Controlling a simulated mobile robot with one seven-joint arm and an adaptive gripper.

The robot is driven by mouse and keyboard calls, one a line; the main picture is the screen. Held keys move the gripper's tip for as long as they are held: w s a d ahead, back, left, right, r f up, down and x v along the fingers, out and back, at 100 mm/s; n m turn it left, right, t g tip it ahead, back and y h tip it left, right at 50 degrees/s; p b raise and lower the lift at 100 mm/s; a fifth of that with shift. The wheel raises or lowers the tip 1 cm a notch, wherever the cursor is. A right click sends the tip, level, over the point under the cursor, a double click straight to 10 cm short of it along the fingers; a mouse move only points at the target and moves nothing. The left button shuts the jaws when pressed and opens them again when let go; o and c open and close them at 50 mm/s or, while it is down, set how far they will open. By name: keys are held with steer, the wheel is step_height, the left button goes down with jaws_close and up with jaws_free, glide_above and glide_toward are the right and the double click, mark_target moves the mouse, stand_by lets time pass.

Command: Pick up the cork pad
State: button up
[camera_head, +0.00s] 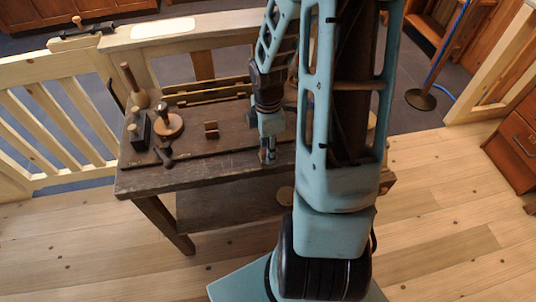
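My gripper (268,156) points down close over the dark wooden table (225,160), right of the small items. It is small in view, and I cannot tell whether its fingers are open or shut. No cork pad can be made out for certain. A sliver of another tan thing (371,119) shows at the right edge of my arm. My arm hides much of the table's right part.
On the table's left stand a wooden mallet-like tool (135,85), a round knobbed piece (167,122), a dark block (138,131) and a small dark tool (164,152). A small reddish-brown piece (211,130) sits mid-table. A pale railing (50,120) is at left.

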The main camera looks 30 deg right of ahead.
steer(key=shift+f, duration=0.1)
steer(key=shift+c, duration=0.2)
steer(key=c, duration=0.8)
